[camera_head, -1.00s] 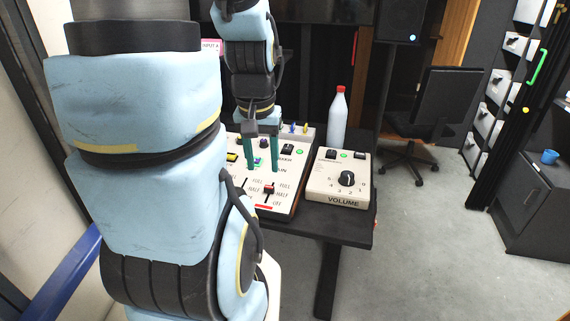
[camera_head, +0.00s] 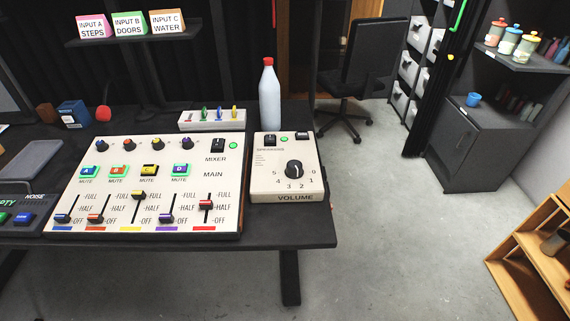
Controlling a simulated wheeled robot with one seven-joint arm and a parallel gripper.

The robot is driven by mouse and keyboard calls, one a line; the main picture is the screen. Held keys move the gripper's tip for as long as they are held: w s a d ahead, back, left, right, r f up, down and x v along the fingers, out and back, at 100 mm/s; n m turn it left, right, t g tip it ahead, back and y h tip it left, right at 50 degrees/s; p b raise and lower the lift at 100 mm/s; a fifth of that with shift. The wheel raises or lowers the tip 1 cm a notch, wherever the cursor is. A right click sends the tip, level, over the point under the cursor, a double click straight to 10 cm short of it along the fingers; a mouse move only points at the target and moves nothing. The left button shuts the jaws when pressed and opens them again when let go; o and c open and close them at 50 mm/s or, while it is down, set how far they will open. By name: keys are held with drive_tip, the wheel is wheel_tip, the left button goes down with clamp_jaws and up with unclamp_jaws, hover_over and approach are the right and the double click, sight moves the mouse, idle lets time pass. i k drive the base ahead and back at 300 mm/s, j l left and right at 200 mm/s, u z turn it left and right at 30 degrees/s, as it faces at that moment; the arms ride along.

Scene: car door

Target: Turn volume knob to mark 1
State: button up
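The volume box (camera_head: 264,184) is a cream panel labelled VOLUME at the right end of the dark desk. Its round black knob (camera_head: 293,169) stands at the middle right of the panel. Numbers from 5 to 0 run around the knob's lower side, with mark 1 at its lower right. A pale mark shows on the knob, but its exact setting is too small to tell. Nothing touches or covers the knob. My gripper is out of view.
A cream mixer (camera_head: 150,209) with sliders and coloured buttons sits left of the box. A white bottle with a red cap (camera_head: 269,97) stands behind the box. A black chair (camera_head: 351,70) is farther back. Floor to the right of the desk is clear.

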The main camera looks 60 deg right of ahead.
sight(294, 170)
drive_tip(key=i+l+z, duration=0.1)
drive_tip(key=z, duration=0.25)
drive_tip(key=i+l+z, duration=0.1)
drive_tip(key=z, duration=0.25)
drive_tip(key=l, duration=0.1)
